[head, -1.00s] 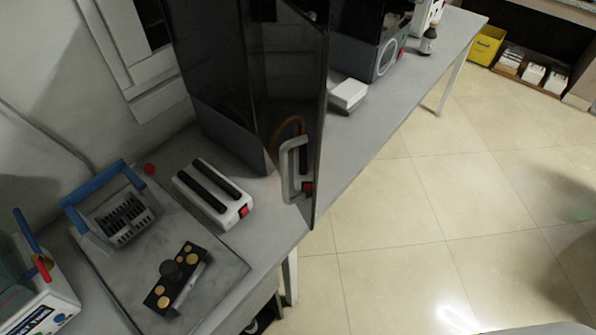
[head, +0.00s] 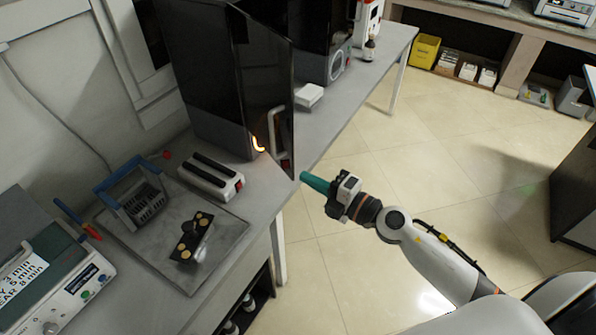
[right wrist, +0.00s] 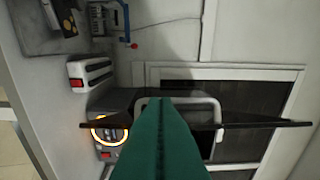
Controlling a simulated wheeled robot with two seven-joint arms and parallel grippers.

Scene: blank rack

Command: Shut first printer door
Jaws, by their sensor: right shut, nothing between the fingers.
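The first printer (head: 190,62) is a tall dark box on the grey bench. Its dark glossy door (head: 268,75) stands open, swung out toward the bench's front edge. The door has a pale handle (head: 278,150), low near its free edge. In the right wrist view the door (right wrist: 255,125) shows nearly edge-on as a dark strip, with the pale handle (right wrist: 212,108) partly behind my fingers. My right gripper (head: 304,177) has green fingers, is shut and empty, and points at the door's free lower corner from the right. I cannot tell whether it touches. My left gripper is out of view.
A white block with black bars (head: 211,176) sits in front of the printer. A blue-handled rack (head: 135,195) and a black piece with brass knobs (head: 193,237) lie on a grey mat. Another dark machine (head: 318,45) stands farther along.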

